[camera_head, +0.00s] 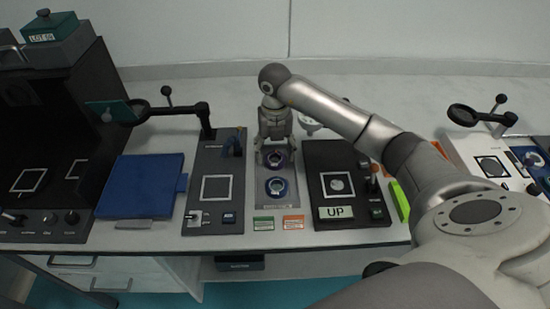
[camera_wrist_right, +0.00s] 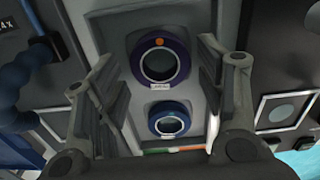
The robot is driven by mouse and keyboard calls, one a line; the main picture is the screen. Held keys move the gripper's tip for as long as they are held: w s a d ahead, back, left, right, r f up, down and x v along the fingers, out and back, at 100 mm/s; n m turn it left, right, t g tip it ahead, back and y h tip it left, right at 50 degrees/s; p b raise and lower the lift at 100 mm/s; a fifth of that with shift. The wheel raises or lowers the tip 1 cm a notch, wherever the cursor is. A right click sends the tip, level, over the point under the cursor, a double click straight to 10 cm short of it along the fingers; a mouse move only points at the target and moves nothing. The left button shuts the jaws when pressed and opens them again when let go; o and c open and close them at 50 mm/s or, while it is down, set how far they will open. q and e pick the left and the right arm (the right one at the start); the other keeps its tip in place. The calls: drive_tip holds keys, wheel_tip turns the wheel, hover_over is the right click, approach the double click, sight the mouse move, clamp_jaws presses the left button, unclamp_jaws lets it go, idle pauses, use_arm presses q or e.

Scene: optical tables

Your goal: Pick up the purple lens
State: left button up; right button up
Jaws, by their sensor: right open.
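The purple lens (camera_wrist_right: 136,62) is a dark purple ring with an orange dot and a small white label. It lies in the upper part of a grey tray (camera_wrist_right: 105,22). In the head view the purple lens (camera_head: 283,161) is the farther of two rings on the tray. A blue lens (camera_wrist_right: 154,120) is nearer the front edge, also seen in the head view (camera_head: 268,187). My right gripper (camera_head: 275,155) points down over the purple lens. In the right wrist view its open fingers (camera_wrist_right: 163,62) appear on either side of the purple lens, with nothing held. My left gripper is out of view.
A grey panel with a white square (camera_head: 216,216) stands left of the tray. A black device with an "UP" sign (camera_head: 335,212) stands right. Green and orange labels (camera_head: 293,222) lie at the front.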

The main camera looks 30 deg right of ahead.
drive_tip(key=shift+f, duration=1)
drive_tip(key=c, duration=0.8)
drive_tip(key=shift+r, duration=0.15)
